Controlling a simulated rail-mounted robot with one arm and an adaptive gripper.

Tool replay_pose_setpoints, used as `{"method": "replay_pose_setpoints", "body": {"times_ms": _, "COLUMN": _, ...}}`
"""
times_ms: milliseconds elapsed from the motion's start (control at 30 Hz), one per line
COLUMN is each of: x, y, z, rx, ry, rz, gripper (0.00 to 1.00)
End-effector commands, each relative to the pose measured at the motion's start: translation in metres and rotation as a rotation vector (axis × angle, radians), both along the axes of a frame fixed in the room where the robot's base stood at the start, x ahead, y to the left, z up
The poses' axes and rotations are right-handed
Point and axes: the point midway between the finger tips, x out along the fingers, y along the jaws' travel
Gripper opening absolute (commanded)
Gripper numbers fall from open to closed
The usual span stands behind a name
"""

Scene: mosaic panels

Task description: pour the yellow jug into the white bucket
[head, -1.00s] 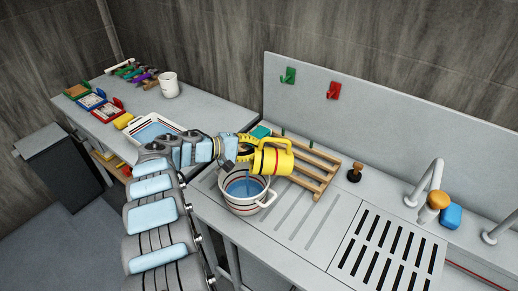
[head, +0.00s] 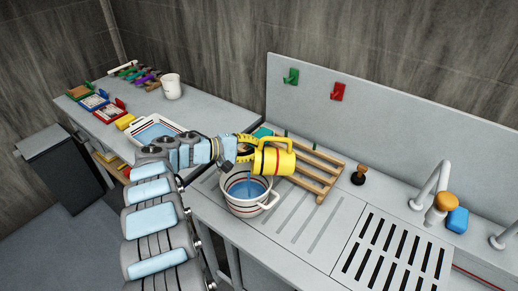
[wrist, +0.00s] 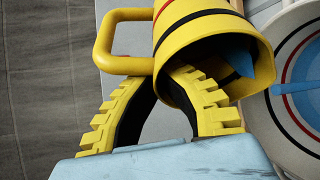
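The yellow jug (head: 274,162), with dark and red bands, is held tipped over the white bucket (head: 240,208). My gripper (head: 247,150) has yellow toothed fingers closed against the jug. In the wrist view, the fingers (wrist: 168,85) press on the jug (wrist: 215,22), whose mouth faces down and right; blue shows inside it. The white bucket (wrist: 302,132), with dark and red rings, lies at the right edge there. Blue liquid stands in the bucket in the head view.
A wooden rack (head: 318,170) stands behind the jug. To the right are a stopper (head: 358,175), a tap (head: 438,180), an orange-topped bottle (head: 440,206) and a blue block (head: 457,220). A white tray (head: 180,128) and a white mug (head: 172,87) sit on the left table.

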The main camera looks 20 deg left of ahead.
Motion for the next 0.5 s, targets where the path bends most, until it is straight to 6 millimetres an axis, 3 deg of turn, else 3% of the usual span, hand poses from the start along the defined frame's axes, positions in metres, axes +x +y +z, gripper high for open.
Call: {"method": "replay_pose_setpoints", "body": {"times_ms": 500, "x": -0.0009, "y": 0.0024, "z": -0.0001, "rx": -0.026, "ry": -0.011, "rz": -0.001, "gripper": 0.0}}
